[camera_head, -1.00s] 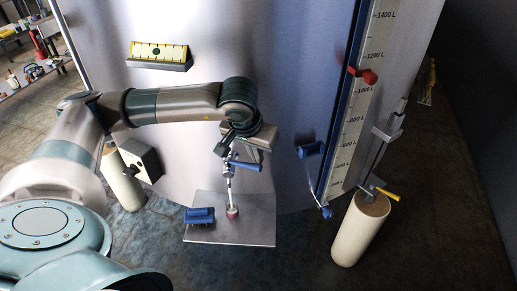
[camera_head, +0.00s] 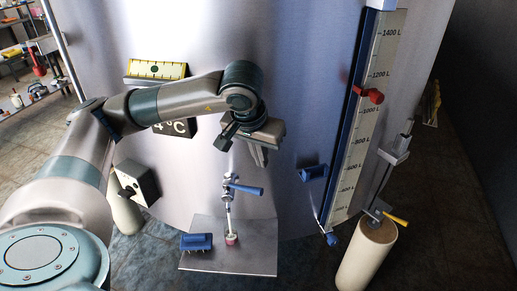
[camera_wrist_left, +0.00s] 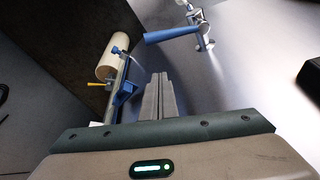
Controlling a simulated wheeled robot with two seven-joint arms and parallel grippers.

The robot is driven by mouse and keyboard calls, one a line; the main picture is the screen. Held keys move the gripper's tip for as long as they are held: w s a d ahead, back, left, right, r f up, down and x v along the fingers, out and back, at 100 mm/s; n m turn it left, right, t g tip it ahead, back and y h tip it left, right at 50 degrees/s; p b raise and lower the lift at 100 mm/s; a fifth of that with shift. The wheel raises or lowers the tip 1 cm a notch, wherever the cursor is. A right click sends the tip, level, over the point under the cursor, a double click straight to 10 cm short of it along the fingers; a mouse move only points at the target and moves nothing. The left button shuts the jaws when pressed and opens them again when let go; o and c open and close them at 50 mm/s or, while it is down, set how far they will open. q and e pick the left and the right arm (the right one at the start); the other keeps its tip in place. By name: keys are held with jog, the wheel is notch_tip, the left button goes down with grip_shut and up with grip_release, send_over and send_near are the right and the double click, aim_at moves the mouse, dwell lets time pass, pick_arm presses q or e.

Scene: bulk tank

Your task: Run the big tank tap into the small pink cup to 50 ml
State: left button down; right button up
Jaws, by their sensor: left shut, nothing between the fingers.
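The big tank (camera_head: 290,95) is a tall steel wall. Its tap (camera_head: 229,187) has a blue lever (camera_head: 248,189) pointing right. A thin pale vertical line runs from the tap down to the small pink cup (camera_head: 231,240); I cannot tell whether it is spout or liquid. The cup stands upright on a grey plate (camera_head: 255,262); its fill level is too small to read. My left gripper (camera_head: 262,158) is shut and empty, above the lever and apart from it. In the left wrist view, the fingers (camera_wrist_left: 159,90) are together and the blue lever (camera_wrist_left: 172,34) lies beyond them. My right gripper is not in view.
A blue clip-like block (camera_head: 196,242) lies on the plate, left of the cup. A level gauge (camera_head: 362,130) with a red marker (camera_head: 369,95) stands at right, near a cream post (camera_head: 368,250). A grey box (camera_head: 137,182) and a temperature display (camera_head: 172,128) are at left.

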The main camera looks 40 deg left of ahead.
pick_arm(q)
jog(key=shift+b+v, duration=0.65)
jog(key=shift+v, duration=1.85)
